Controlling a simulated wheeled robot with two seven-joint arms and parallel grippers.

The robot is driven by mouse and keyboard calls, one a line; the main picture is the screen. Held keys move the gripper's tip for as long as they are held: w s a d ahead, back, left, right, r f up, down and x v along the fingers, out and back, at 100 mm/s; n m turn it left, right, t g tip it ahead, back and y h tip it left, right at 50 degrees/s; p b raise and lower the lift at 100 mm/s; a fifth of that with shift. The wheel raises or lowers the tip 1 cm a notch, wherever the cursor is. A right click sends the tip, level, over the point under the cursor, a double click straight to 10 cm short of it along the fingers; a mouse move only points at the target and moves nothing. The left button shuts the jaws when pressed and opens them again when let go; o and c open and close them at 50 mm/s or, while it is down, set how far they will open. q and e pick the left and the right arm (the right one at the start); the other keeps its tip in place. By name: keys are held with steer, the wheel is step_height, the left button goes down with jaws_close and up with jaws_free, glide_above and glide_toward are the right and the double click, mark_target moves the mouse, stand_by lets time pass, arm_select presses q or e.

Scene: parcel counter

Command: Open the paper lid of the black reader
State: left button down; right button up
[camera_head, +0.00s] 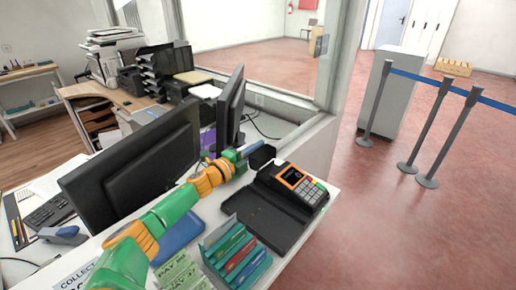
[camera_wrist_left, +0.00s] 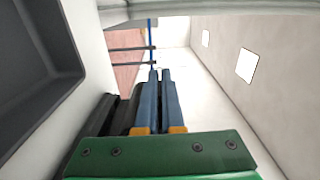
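The black reader (camera_head: 262,208) lies on the white counter right of the middle in the head view. It has a wide flat black body and an orange-framed screen with a keypad (camera_head: 302,185) at its far right. A small black panel (camera_head: 263,157) stands up at its far left end; I cannot tell whether this is the paper lid. My left gripper (camera_head: 254,147) is right beside this panel, at the far end of the reader. In the left wrist view its two blue fingers (camera_wrist_left: 160,85) lie close together with nothing visible between them. My right gripper is out of view.
Black monitors (camera_head: 135,165) stand on the left, close to my left arm. A teal rack of coloured cards (camera_head: 237,257) stands in front of the reader. A window post (camera_head: 338,75) rises behind the counter.

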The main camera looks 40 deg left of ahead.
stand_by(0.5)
arm_select(q)
steer(key=c, duration=1)
jaws_free()
steer(key=shift+c, duration=0.2)
steer(key=shift+s, duration=0.1)
steer(key=shift+s+a+f, duration=0.1)
steer(key=shift+s+f, duration=0.05)
steer(key=shift+s, duration=0.1)
steer(key=s, duration=0.5)
steer(key=shift+a+b, duration=0.15)
steer(key=shift+b, duration=0.2)
steer(key=shift+s+a, duration=0.1)
steer(key=shift+s, duration=0.6)
